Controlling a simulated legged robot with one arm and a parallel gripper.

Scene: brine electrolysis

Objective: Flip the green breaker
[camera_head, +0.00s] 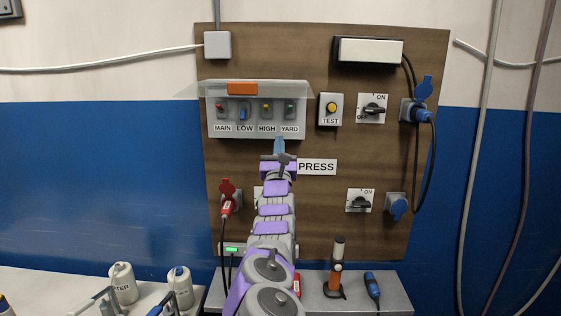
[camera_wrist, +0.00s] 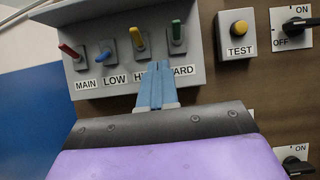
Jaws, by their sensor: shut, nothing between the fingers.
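The green breaker (camera_head: 290,106) is the rightmost lever in the grey breaker box (camera_head: 255,130), above the YARD label. In the wrist view the green lever (camera_wrist: 177,32) points up. My gripper (camera_head: 279,142) is in front of the lower edge of the box, below the levers. Its light blue fingers (camera_wrist: 159,68) are together and empty. In the wrist view the tips are just below the gap between the yellow and green levers, apart from both, and partly cover the HIGH and YARD labels.
The red lever (camera_wrist: 69,50) and yellow lever (camera_wrist: 137,39) point up; the blue lever (camera_wrist: 103,56) sits lower. A clear cover with an orange handle (camera_head: 241,88) is over the box's top. A TEST button (camera_head: 330,108) and rotary switches (camera_head: 373,109) are at right.

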